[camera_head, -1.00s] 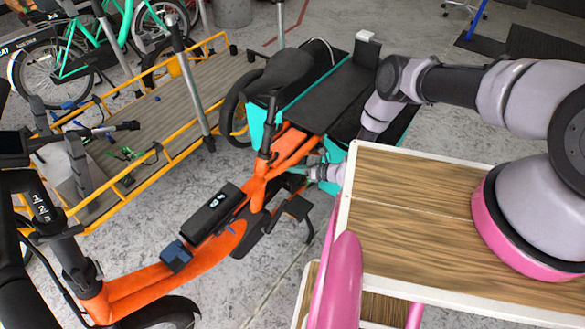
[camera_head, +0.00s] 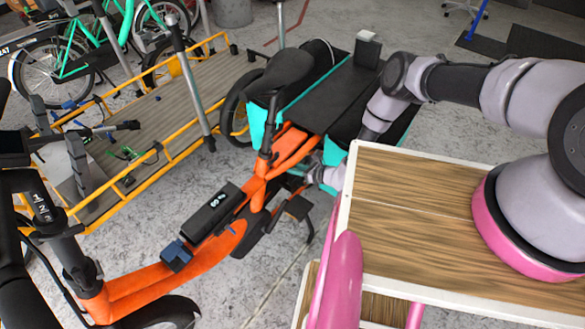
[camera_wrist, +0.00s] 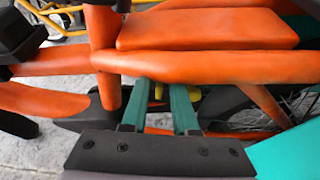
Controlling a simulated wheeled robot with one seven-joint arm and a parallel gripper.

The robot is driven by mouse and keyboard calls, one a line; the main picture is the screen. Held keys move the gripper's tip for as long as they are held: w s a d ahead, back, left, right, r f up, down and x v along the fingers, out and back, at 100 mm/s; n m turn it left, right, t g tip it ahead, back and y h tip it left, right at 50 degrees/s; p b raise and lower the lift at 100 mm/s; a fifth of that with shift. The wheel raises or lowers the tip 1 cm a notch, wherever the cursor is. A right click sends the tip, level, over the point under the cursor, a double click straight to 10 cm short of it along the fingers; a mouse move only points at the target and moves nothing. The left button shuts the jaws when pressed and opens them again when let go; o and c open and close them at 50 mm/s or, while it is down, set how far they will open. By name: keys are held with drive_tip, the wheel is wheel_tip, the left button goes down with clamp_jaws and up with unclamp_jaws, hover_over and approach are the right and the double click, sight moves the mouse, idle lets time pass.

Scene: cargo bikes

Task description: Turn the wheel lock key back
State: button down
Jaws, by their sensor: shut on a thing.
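The orange cargo bike (camera_head: 215,262) stands in the middle of the head view, and its orange frame tubes (camera_wrist: 200,68) cross the wrist view. My gripper (camera_head: 307,172) is low beside the bike frame, near the rear wheel area. In the wrist view, my gripper's two green fingers (camera_wrist: 160,91) reach under the lower tube. A small yellow part (camera_wrist: 158,92), which looks like the wheel lock key, shows between the fingertips, and they are shut on it. The rest of the lock is hidden behind the fingers and frame. The key cannot be made out in the head view.
The bike's black saddle (camera_head: 282,72) and black rear deck (camera_head: 340,98) rise above my gripper. A black crank and pedal (camera_head: 297,208) sit close in front. A wood-topped cart (camera_head: 415,225) stands at the right. A yellow-railed flatbed (camera_head: 150,120) is behind, left.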

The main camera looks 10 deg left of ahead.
drive_tip(key=shift+s+n+t, duration=0.1)
drive_tip(key=shift+n+t, duration=0.3)
drive_tip(key=shift+n, duration=0.3)
drive_tip(key=c, duration=1)
unclamp_jaws()
drive_tip(key=shift+o, duration=0.2)
drive_tip(key=v, duration=1)
drive_tip(key=shift+s+d+r, duration=0.2)
drive_tip(key=shift+d+r, duration=0.05)
